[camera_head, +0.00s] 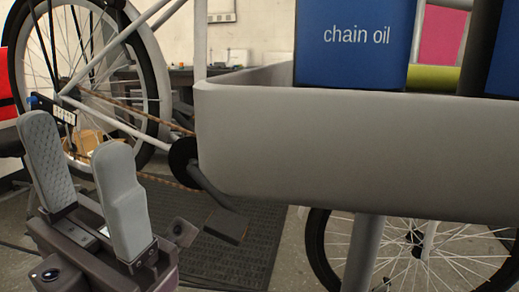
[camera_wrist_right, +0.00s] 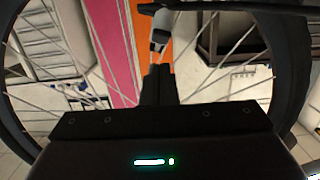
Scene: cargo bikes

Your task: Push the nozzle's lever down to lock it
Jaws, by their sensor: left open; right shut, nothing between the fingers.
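In the right wrist view, a small grey and black part (camera_wrist_right: 160,32), which looks like the nozzle, stands at the inner side of a wheel's black rim (camera_wrist_right: 225,8). I cannot clearly make out its lever or how it is set. My right gripper (camera_wrist_right: 158,72) is shut and empty, its dark fingertips just below the nozzle in the picture. I cannot tell whether they touch it. My left gripper (camera_head: 78,135) is open and empty at the lower left of the head view, its two grey pads apart. The right gripper and nozzle do not show in the head view.
A large pale cargo tray (camera_head: 350,150) with a blue chain oil box (camera_head: 352,45) fills the right of the head view. A bike wheel (camera_head: 150,75) is behind my left gripper, a pedal (camera_head: 226,225) to its right. Thin spokes (camera_wrist_right: 215,60) surround my right fingers.

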